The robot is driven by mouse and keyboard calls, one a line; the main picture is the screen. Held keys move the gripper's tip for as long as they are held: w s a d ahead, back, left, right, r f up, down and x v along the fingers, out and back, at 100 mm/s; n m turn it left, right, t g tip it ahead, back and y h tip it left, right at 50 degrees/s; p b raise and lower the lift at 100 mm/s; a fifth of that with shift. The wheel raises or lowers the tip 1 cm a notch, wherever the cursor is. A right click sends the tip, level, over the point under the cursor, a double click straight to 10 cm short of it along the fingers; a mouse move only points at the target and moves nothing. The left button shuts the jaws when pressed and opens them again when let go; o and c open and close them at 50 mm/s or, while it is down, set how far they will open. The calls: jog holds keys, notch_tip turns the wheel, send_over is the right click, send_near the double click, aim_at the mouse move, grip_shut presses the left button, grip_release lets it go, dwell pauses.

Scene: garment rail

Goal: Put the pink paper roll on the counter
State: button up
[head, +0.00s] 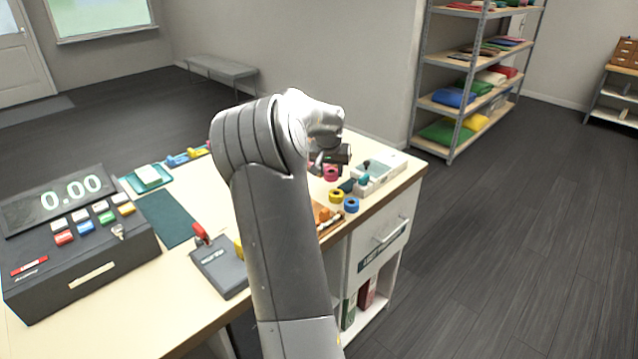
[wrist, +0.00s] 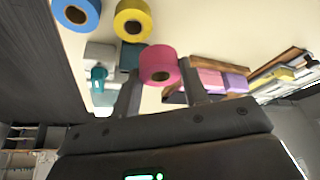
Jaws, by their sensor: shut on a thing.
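The pink paper roll (head: 331,173) shows just below my gripper (head: 328,160) in the head view, over the right part of the counter (head: 398,183). In the wrist view the pink roll (wrist: 158,62) sits between the two dark fingers of my gripper (wrist: 160,80), which are shut on it. I cannot tell whether its underside touches the counter. My arm hides part of the counter and most of the gripper in the head view.
A yellow roll (head: 336,196) and a blue roll (head: 351,205) stand close by near the counter's front edge. A cash register (head: 75,240) and a green mat (head: 165,218) are at left.

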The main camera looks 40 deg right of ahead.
jog(key=w+f, duration=0.1)
jog(key=w+a, duration=0.1)
jog(key=shift+w+f, duration=0.4)
jog(key=shift+f, duration=1.95)
jog(key=shift+f, duration=0.1)
jog(key=o, duration=0.7)
